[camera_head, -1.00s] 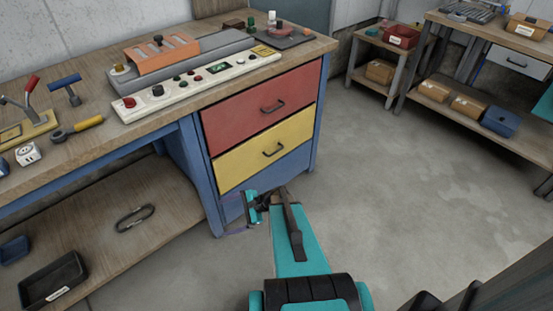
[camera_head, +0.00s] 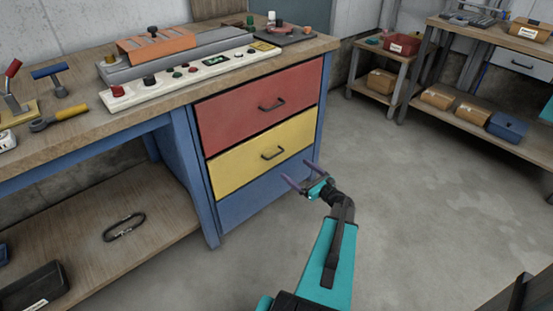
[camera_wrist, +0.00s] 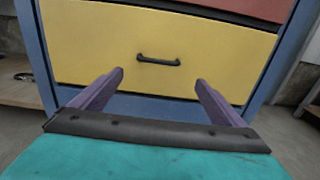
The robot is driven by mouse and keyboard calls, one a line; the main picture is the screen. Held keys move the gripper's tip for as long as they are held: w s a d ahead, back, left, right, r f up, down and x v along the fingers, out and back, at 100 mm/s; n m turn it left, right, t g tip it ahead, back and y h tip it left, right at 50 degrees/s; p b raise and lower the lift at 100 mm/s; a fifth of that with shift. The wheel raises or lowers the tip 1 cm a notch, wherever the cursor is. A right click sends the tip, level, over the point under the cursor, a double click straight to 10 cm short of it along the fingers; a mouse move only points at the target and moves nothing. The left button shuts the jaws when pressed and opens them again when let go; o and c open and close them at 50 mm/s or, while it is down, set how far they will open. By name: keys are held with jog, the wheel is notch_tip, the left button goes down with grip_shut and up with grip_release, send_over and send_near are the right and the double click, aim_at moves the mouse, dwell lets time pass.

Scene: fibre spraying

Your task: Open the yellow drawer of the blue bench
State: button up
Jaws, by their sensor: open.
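The yellow drawer (camera_head: 240,162) is shut in the blue bench (camera_head: 185,165), between a red drawer (camera_head: 225,115) above and a blue panel or drawer below. Its dark handle (camera_head: 273,153) sits near the middle of its front. My gripper (camera_head: 295,172) is open and empty, in front of the bench, a little below and right of the handle in the head view. In the wrist view, the yellow drawer (camera_wrist: 100,45) faces me, and its handle (camera_wrist: 158,60) lies beyond and above the two purple fingertips (camera_wrist: 159,78), roughly centred between them. No contact shows.
The benchtop (camera_head: 80,125) holds a control panel (camera_head: 185,77) and tools. A low shelf (camera_head: 165,225) with a black ring and bin is at left. Another workbench (camera_head: 500,100) stands at the back right. The floor (camera_head: 420,210) right of my arm is clear.

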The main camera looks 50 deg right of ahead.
aim_at(276, 155)
jog(key=shift+w, duration=0.2)
jog(key=w, duration=0.4)
jog(key=w+b, duration=0.1)
jog(key=w, duration=0.4)
jog(key=w+d, duration=0.1)
jog(key=w, duration=0.3)
jog(key=shift+w, duration=0.25)
jog(key=shift+s, duration=0.1)
jog(key=c, duration=1.2)
